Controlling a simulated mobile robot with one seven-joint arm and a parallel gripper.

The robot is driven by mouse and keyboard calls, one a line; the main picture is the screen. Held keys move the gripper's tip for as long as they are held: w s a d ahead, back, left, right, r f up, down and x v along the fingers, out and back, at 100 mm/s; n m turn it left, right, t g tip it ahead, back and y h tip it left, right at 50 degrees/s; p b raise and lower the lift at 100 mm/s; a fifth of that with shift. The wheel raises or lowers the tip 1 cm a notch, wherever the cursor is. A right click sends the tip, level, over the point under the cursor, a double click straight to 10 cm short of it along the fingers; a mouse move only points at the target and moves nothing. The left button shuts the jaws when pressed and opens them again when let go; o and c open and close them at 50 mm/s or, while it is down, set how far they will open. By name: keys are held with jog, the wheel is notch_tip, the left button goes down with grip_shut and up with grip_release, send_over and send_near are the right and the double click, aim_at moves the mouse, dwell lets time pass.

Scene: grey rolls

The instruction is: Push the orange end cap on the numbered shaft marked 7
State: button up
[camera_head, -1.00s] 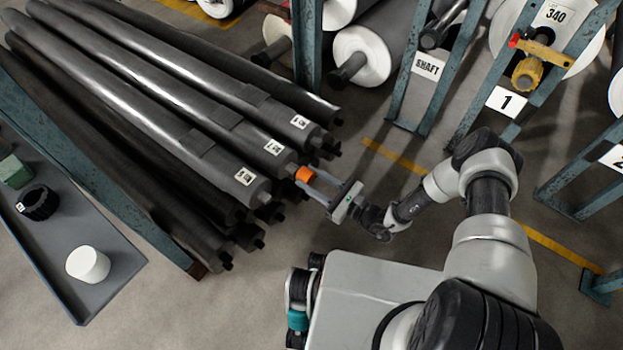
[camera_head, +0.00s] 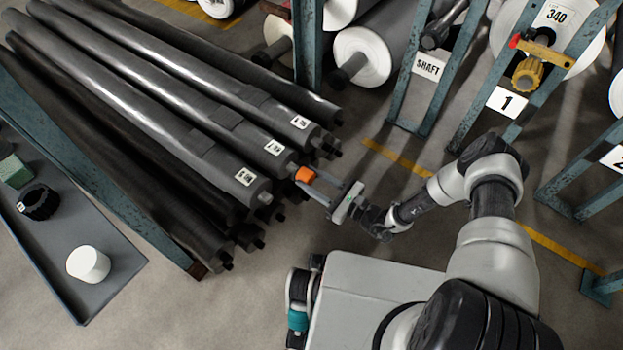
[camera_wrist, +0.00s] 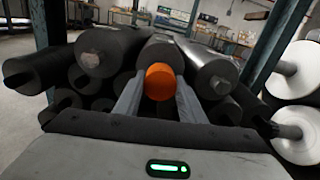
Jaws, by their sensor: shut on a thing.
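The orange end cap (camera_head: 305,175) is at the front end of a long dark roll (camera_head: 225,133), the middle of three top rolls with white tags. My gripper (camera_head: 311,178) is shut on the cap, one finger on each side. In the wrist view the round orange cap (camera_wrist: 159,82) sits between the two grey fingers and covers the shaft end behind it. I cannot tell how far the cap is over the shaft. The middle roll's tag (camera_head: 273,147) is too small to read surely.
More dark rolls lie stacked around and below. A grey tray (camera_head: 105,290) at left holds a white cylinder (camera_head: 88,265), a black ring (camera_head: 38,202) and a green block (camera_head: 14,171). Blue rack posts (camera_head: 307,50) stand behind. The floor at bottom centre-left is clear.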

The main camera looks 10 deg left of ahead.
aim_at(297, 171)
jog(key=shift+w+a, duration=0.1)
jog(key=shift+a, duration=0.05)
jog(key=shift+x, duration=1.9)
jog(key=shift+a, duration=0.1)
jog(key=o, duration=1.1)
jog(key=p+v, duration=0.2)
jog(key=v, duration=1.5)
jog(key=shift+d+p, duration=0.2)
jog(key=shift+p, duration=0.2)
